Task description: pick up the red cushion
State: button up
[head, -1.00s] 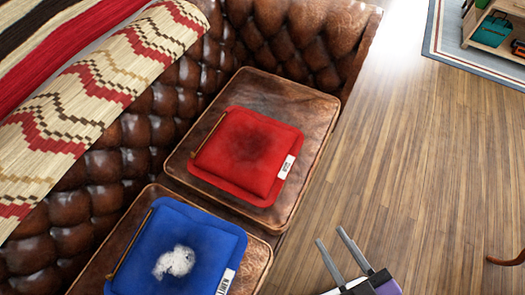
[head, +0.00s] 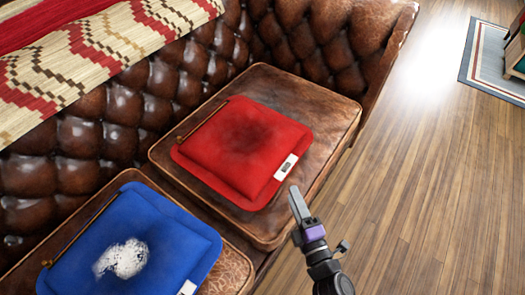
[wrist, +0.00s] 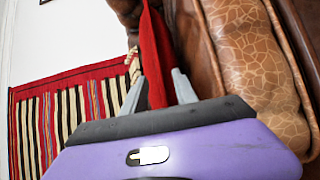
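The red cushion (head: 245,145) lies flat on the right-hand seat of a brown leather sofa, with a dark smudge and a white label at its right edge. My gripper (head: 297,192) is at the seat's front edge, just off the label side of the cushion. In the wrist view, the two grey fingers of my gripper (wrist: 158,82) are apart. The red cushion (wrist: 154,40) shows edge-on in the gap between them. I cannot tell whether the fingertips touch it.
A blue cushion (head: 165,235) with a white patch lies on the neighbouring seat. The tufted sofa back (head: 110,110) with a patterned throw (head: 120,45) rises behind. Wooden floor (head: 430,190) on the right is clear. A rug (head: 485,60) is at the far right.

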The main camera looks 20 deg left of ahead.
aim_at(286, 177)
jog(key=x, duration=0.2)
jog(key=shift+w, duration=0.3)
jog(key=shift+b+x, duration=1)
jog(key=shift+x, duration=1.75)
jog(key=shift+r, duration=0.2)
jog(key=shift+c, duration=0.4)
grip_shut()
jog(key=shift+s, duration=0.1)
